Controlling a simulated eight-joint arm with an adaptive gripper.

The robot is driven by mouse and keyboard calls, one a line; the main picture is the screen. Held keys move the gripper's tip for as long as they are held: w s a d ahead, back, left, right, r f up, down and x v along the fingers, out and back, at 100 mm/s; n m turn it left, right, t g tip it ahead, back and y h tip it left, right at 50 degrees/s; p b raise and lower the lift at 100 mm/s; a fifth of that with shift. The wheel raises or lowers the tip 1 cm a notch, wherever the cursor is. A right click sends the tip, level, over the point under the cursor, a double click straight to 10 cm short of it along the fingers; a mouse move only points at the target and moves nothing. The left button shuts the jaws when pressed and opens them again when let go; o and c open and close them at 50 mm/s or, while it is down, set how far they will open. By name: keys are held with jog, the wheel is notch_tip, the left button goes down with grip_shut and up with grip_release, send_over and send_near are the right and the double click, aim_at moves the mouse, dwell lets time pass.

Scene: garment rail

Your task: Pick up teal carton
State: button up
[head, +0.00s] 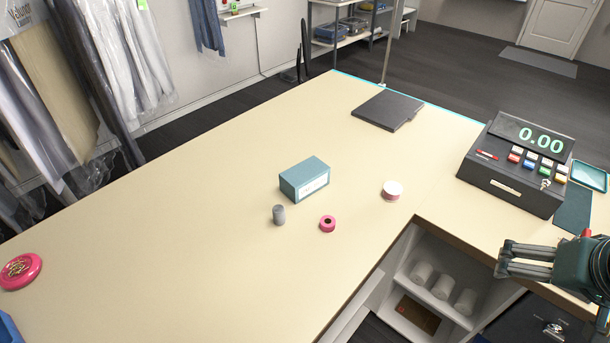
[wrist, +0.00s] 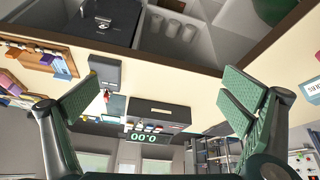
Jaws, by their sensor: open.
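The teal carton (head: 304,180) is a small box with a white label on its front side. It rests on the beige counter (head: 210,235), near its middle, in the head view. My gripper (head: 502,260) is at the right edge of the head view, well to the right of the carton and apart from it.
A black folder (head: 388,110) lies behind. A cash register (head: 517,165) stands at right.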

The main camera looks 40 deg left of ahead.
jog(key=w+a+r+n+g+p, duration=0.1)
jog(key=w+a+r+n+p, duration=0.2)
jog(key=a, duration=0.4)
jog(key=w+a+r+g+p, duration=0.1)
jog(key=w+a+r+p, duration=0.1)
jog(key=w+a, duration=0.4)
jog(key=n+g+h+p, duration=0.1)
jog(key=n+g+p, duration=0.3)
jog(key=n+p, duration=0.85)
send_over(305, 171)
jog(key=p, duration=0.2)
jog(key=f, duration=0.4)
jog(key=f+m, duration=0.1)
jog(key=f, duration=0.3)
jog(key=f+m, duration=0.1)
jog(key=f, duration=0.3)
jog(key=shift+d+f, duration=0.2)
jog(key=shift+d, duration=0.05)
jog(key=shift+s+a+f, duration=0.1)
jog(key=shift+a+f, duration=0.1)
jog(key=shift+f+p, duration=0.35)
jog(key=shift+f, duration=0.95)
jog(key=shift+f, duration=0.1)
